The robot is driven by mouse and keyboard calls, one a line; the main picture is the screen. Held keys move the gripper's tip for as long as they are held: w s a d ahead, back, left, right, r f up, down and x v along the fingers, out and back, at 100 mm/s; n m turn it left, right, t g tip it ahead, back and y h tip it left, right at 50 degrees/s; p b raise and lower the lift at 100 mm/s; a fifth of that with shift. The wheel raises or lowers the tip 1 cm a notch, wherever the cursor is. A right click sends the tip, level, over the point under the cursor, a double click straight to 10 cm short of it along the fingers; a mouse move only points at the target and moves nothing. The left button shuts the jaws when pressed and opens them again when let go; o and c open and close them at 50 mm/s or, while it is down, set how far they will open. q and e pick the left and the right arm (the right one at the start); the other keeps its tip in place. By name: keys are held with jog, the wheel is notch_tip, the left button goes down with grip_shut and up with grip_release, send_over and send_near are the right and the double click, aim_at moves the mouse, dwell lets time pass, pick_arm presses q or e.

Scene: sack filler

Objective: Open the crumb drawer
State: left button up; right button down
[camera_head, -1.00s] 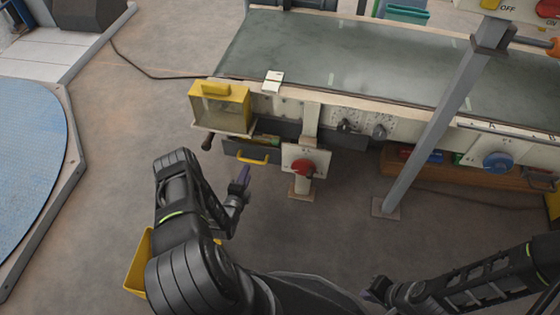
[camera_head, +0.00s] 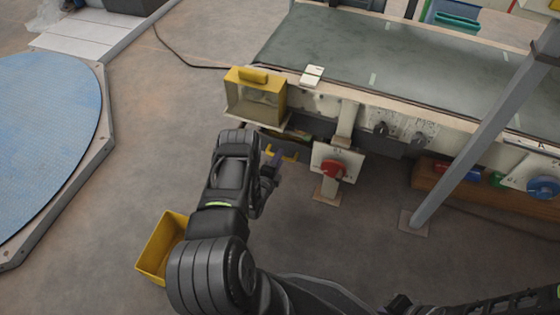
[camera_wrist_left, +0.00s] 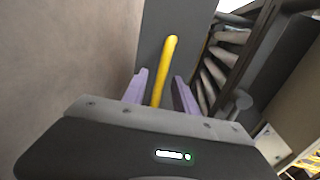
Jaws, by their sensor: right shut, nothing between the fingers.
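The crumb drawer's yellow handle (camera_head: 290,157) is low on the near side of the conveyor machine, below the yellow-framed box. My left gripper (camera_head: 277,159) is at this handle, and my left arm hides most of the drawer front. In the left wrist view, the handle (camera_wrist_left: 170,62) stands out from a grey front panel (camera_wrist_left: 178,18). Its near end lies between the two purple fingers (camera_wrist_left: 159,92), which are apart with gaps on both sides. My right gripper (camera_head: 398,303) is shut and empty at the bottom edge, partly cut off.
A yellow-framed box (camera_head: 256,95) juts out above the drawer. A panel with a red knob (camera_head: 333,168) stands close to the right. A slanted grey post (camera_head: 480,140) is farther right. A yellow bin (camera_head: 161,248) is on the floor.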

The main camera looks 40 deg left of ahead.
pick_arm(q)
jog(key=shift+x, duration=0.9)
jog(key=shift+s+a, duration=0.1)
jog(key=shift+c, duration=0.3)
grip_shut()
dwell(0.4)
